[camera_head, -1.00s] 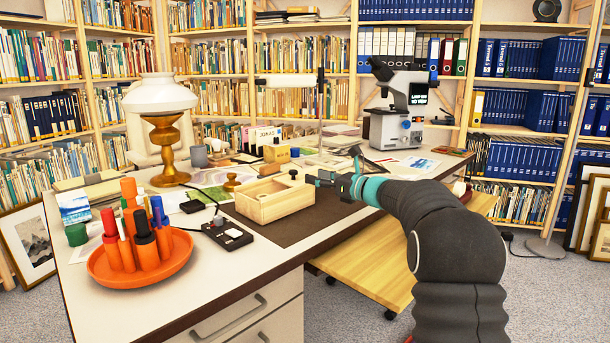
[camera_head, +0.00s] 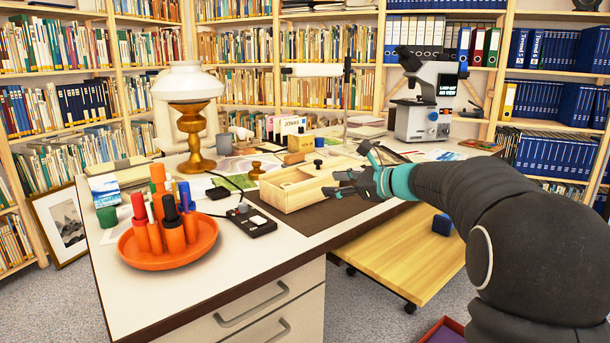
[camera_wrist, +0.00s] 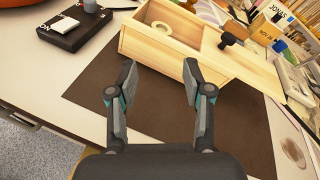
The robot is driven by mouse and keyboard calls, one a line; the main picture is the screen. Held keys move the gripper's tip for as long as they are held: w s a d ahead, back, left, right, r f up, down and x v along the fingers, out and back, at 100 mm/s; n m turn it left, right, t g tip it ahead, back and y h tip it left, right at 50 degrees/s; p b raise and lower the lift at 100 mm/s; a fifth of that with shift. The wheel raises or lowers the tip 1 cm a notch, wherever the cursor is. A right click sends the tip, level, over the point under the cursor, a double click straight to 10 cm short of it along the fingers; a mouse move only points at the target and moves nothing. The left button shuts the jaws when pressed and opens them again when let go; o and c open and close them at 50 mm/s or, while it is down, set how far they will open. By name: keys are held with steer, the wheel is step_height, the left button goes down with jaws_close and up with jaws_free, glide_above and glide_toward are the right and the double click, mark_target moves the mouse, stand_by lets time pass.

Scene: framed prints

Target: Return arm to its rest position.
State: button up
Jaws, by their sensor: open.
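My gripper (camera_head: 346,185) is open and empty in the head view, over the dark mat at the right end of a wooden box. The wooden box (camera_head: 287,194) stands on the mat, just beyond the fingertips. In the wrist view the box (camera_wrist: 150,52) has a partly open top with a pale ring inside it. My arm reaches in from the right side of the head view.
An orange tray (camera_head: 207,240) with several markers and a black switch box (camera_head: 250,221) stand left of the box. A brass lamp (camera_head: 192,110) and a microscope (camera_head: 425,95) stand farther back. A low wooden shelf (camera_head: 405,255) holding a blue block (camera_head: 442,224) is under the arm.

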steer(key=s+a+f+n+g+h, duration=0.25)
steer(key=s+n, duration=0.35)
steer(key=s, duration=0.6)
steer(key=s+d+f+n+h, duration=0.2)
steer(key=s+f+n+h, duration=0.1)
steer(key=s, duration=0.6)
steer(key=s+d+f+n+g+h, duration=0.1)
steer(key=s+d+f+n+h, duration=0.2)
steer(key=s, duration=0.7)
steer(key=s+d+f+n+h, duration=0.3)
steer(key=s+f+n, duration=0.3)
steer(key=s+n, duration=0.3)
steer(key=shift+s+d, duration=0.2)
steer(key=shift+s, duration=0.45)
